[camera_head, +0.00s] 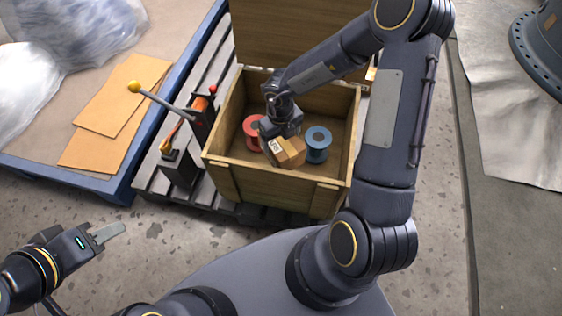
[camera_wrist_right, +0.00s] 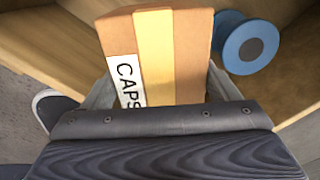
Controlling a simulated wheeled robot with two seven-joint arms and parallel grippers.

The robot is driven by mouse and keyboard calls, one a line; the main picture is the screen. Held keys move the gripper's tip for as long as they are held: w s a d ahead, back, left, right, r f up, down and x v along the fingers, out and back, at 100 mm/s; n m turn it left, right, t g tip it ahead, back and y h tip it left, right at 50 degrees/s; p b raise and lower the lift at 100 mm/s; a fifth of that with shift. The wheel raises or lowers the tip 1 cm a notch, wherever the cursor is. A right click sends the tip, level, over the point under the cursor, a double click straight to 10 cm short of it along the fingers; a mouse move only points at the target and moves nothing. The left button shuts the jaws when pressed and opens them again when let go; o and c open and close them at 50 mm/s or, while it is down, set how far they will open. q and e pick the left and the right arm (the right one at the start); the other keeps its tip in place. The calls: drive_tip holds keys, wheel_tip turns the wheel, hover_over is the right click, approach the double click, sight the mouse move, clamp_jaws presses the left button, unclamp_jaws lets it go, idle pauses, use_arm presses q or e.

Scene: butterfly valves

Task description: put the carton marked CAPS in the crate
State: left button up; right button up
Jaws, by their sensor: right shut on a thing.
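The brown carton (camera_head: 291,152) has a tan tape strip and a white label. In the right wrist view the carton (camera_wrist_right: 192,60) shows the label reading CAPS. My right gripper (camera_head: 279,150) is shut on it, with a finger on either side. They are over the wooden crate's opening, near its front wall (camera_head: 262,188). I cannot tell how high the carton is above the crate floor. The crate's lid is up. My left gripper (camera_head: 106,234) is at the lower left, away from the crate, and its finger gap is unclear.
A red spool (camera_head: 251,132) and a blue spool (camera_head: 318,145) stand in the crate beside the carton. The blue spool (camera_wrist_right: 250,47) is close to its right in the wrist view. Levers with a yellow knob (camera_head: 134,87) and a red knob stand left of the crate.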

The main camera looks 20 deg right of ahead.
wheel_tip(320, 180, down, 11)
drive_tip(key=b, duration=0.5)
drive_tip(key=shift+r, duration=0.1)
